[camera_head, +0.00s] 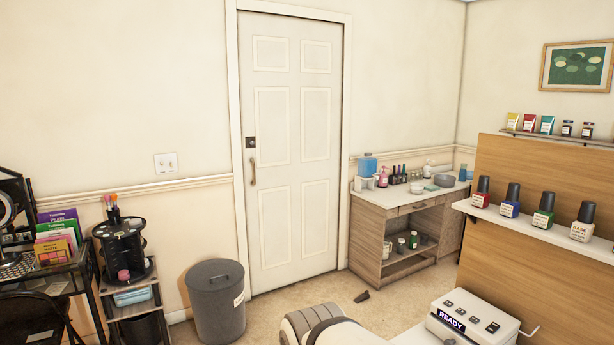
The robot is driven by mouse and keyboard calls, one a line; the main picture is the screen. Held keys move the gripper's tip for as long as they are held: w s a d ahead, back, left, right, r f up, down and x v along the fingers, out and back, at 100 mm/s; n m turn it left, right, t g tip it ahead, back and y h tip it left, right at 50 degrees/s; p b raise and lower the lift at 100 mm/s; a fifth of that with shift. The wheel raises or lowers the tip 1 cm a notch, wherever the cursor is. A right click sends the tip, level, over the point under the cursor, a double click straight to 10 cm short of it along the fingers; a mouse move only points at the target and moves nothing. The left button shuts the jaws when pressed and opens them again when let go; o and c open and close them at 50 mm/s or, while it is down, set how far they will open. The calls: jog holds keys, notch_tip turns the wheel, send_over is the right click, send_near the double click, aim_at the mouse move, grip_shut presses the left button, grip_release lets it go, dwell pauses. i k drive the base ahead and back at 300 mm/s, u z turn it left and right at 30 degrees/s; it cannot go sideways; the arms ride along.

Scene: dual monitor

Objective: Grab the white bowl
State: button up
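No white bowl can be made out for certain. On the wooden counter (408,207) at the back right, a small pale item (417,187) lies near the front edge, too small to identify. A grey rounded container (444,181), bowl-like in shape, stands to its right. My gripper is not in view.
A grey lidded bin (215,300) stands left of the closed white door (295,150). A wooden display (530,185) with nail polish bottles and a white device (472,322) marked READY fill the right.

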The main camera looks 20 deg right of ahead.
aim_at(416, 188)
jog(key=u, duration=0.05)
jog(key=k, duration=0.55)
jog(key=u, duration=0.2)
jog(key=i, duration=1.5)
jog(key=z, duration=0.9)
jog(key=i, duration=1.8)
jog(key=z, duration=0.8)
jog(key=i, duration=2.3)
jog(key=z, duration=0.3)
